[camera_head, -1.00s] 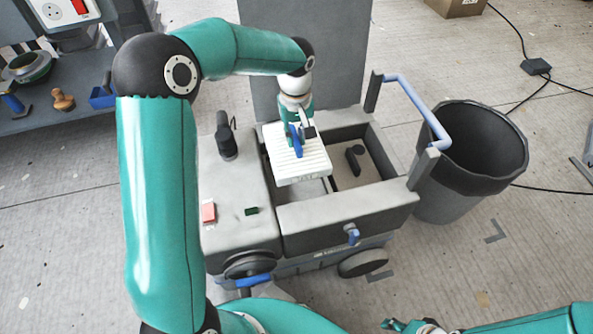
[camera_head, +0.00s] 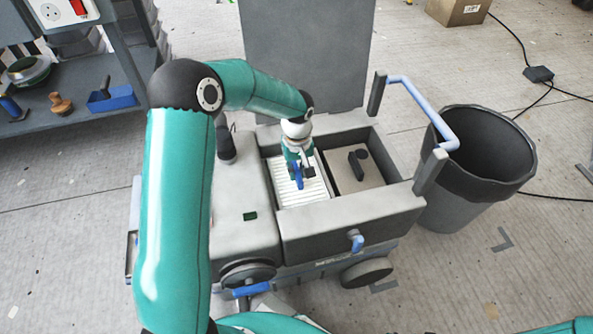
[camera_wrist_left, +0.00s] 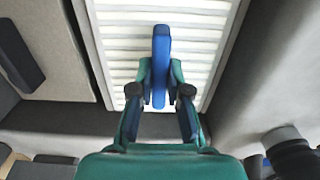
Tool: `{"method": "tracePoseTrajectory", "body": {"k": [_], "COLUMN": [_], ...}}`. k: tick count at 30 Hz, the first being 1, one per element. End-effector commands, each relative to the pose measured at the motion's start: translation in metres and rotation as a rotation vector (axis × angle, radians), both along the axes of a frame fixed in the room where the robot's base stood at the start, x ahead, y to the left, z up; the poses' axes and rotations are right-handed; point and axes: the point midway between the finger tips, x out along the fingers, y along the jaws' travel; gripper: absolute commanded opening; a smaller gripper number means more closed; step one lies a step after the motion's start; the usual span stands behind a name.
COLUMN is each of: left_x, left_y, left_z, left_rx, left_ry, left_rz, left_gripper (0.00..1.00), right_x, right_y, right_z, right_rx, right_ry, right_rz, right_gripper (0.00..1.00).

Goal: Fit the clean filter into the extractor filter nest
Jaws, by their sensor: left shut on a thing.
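The clean filter (camera_head: 303,188) is a white, ribbed panel with a blue handle (camera_head: 298,176). It lies inside the left compartment of the open extractor (camera_head: 345,221), low between its walls. My left gripper (camera_head: 298,168) is above the filter and shut on the blue handle. In the left wrist view the filter (camera_wrist_left: 120,42) shows its white slats and rim, with the gripper (camera_wrist_left: 160,92) closed around the handle. The nest floor is hidden beneath the filter, so I cannot tell whether it is fully seated. My right gripper is not in view.
The right compartment holds a panel with a dark handle (camera_head: 357,163). The extractor's lid (camera_head: 305,50) stands open behind. A blue push bar (camera_head: 425,100) and a dark bin (camera_head: 475,150) are at the right. A shelf bench (camera_head: 70,120) with tools stands at the left.

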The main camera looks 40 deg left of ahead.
Motion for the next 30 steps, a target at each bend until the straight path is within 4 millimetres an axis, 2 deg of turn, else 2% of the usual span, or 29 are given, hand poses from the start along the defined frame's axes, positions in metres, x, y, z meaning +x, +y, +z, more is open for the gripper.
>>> {"method": "tracePoseTrajectory", "body": {"k": [6,7,11,23,26,30], "left_x": [0.000,0.000,0.000,0.000,0.001,0.001], "left_y": [0.000,0.000,0.000,0.000,0.000,0.000], "left_z": [-0.002,-0.001,-0.001,0.005,0.016,0.041], "left_rx": [0.000,0.000,0.000,0.001,0.002,0.001], "left_ry": [0.000,0.000,0.000,-0.001,-0.001,-0.003], "left_rz": [0.000,0.000,-0.001,0.000,0.000,0.000], "left_gripper": [0.00,0.19,0.41,0.41,0.41,0.41], "right_x": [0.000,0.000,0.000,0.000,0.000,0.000], "right_y": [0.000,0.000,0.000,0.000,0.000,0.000], "right_z": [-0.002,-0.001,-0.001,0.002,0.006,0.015], "right_rx": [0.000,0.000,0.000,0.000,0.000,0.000], "right_ry": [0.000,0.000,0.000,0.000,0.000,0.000], "right_rz": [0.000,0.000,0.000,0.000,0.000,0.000], "right_gripper": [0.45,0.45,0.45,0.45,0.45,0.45]}}
